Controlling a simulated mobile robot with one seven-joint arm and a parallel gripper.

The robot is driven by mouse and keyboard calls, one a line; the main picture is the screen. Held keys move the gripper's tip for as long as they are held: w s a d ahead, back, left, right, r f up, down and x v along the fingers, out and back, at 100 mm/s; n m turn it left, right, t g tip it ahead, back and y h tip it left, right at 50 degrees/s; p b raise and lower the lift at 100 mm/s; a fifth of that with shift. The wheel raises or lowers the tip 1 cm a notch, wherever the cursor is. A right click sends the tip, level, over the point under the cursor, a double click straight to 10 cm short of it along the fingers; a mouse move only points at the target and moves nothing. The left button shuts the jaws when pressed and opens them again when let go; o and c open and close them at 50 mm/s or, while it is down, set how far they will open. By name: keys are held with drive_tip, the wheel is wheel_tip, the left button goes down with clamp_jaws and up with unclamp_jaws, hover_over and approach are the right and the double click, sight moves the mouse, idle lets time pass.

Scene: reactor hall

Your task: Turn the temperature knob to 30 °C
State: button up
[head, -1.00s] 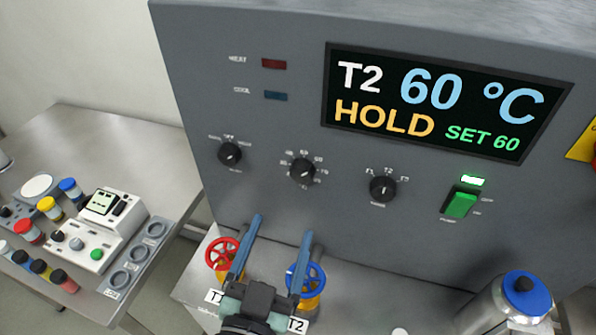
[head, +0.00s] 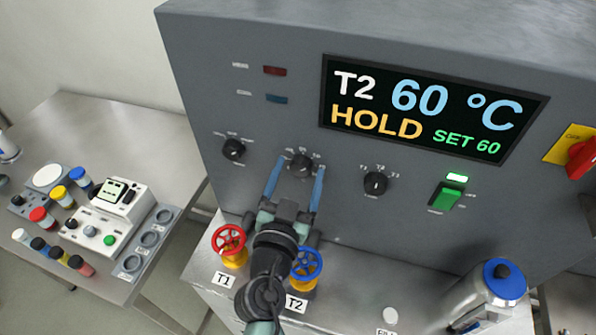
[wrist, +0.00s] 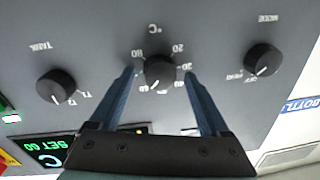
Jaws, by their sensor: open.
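The temperature knob (head: 301,163) is a small black dial in the middle of the grey panel, between two similar knobs. My gripper (head: 299,172) is open, with its blue fingers reaching up to either side of the knob. In the upside-down wrist view, the temperature knob (wrist: 160,72) lies between the fingertips, under a °C mark and ringed by numbers. Whether the fingers touch it, I cannot tell. The display (head: 424,108) reads T2, 60 °C, HOLD and SET 60.
A lit green switch (head: 446,195) is farther right. Red (head: 229,240) and blue (head: 306,263) valve wheels stand below, close to my arm. A steel flask (head: 484,293) stands at lower right.

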clamp_jaws()
idle(0.3)
